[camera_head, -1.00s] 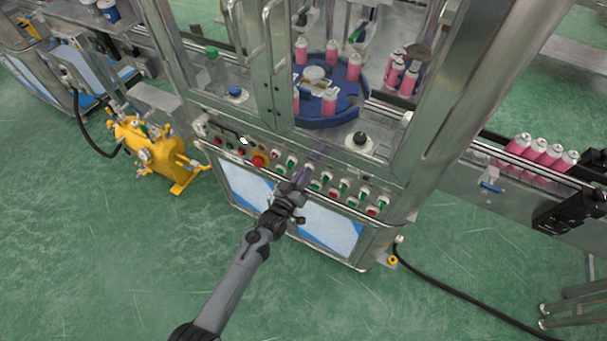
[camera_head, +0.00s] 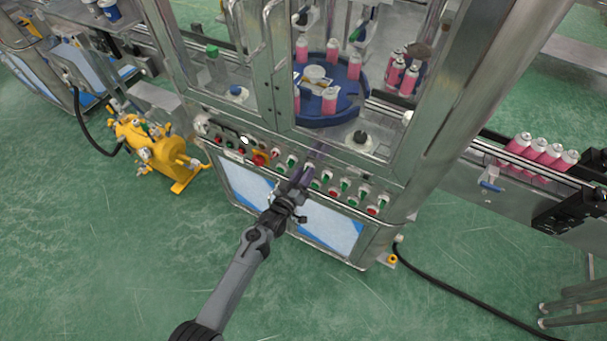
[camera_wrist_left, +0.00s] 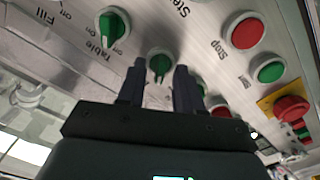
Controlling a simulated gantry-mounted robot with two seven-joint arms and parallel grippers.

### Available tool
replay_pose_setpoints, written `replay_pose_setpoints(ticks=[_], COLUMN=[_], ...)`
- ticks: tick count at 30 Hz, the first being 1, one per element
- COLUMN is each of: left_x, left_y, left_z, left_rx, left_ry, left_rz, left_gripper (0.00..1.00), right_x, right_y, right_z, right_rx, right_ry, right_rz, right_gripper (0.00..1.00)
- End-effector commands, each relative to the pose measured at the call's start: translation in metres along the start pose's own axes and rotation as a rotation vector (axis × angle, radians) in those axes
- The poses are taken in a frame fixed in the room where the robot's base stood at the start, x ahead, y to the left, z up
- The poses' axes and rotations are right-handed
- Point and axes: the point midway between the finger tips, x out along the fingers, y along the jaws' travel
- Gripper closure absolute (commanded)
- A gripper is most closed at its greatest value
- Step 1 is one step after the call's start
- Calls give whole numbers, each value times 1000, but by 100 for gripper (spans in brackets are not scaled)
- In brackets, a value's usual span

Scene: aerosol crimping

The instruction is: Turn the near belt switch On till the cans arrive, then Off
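My left gripper (camera_head: 300,178) is at the machine's front control panel (camera_head: 325,182). In the left wrist view its two dark fingers (camera_wrist_left: 160,80) are open, with a green rotary switch (camera_wrist_left: 159,66) showing in the gap between their tips; whether they touch it I cannot tell. That switch's label is hidden. A second green switch (camera_wrist_left: 113,27) beside it carries "Table" and on/off lettering. Pink cans (camera_head: 540,150) stand in a row on the belt at the right. More pink cans (camera_head: 330,100) stand on the blue turntable (camera_head: 345,112) inside the machine. My right gripper is out of view.
A red emergency button (camera_head: 260,159) and other red and green buttons sit close by on the panel; a red one (camera_wrist_left: 243,32) shows in the wrist view. A steel door frame (camera_head: 340,147) stands above. A yellow pump unit (camera_head: 150,150) stands left on the green floor.

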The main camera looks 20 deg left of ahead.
Motion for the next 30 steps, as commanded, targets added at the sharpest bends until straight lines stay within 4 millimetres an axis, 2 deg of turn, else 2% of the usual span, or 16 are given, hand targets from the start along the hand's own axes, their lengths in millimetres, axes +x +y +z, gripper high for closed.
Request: replay_pose_setpoints(ticks=[7, 11, 24, 30], left_x=[-1, -10, -80, -102], left_y=[0, 0, 0, 0], left_z=[0, 0, 0, 0], left_rx=[1, 1, 2, 1], left_ry=[0, -1, -1, -1], left_rz=[0, -1, -1, 0], left_gripper=[65, 65, 65, 65], right_x=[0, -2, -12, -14], right_y=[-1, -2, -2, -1], right_z=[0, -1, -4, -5], right_rx=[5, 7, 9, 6], right_ry=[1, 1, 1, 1], right_rz=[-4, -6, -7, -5], right_gripper=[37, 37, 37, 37])
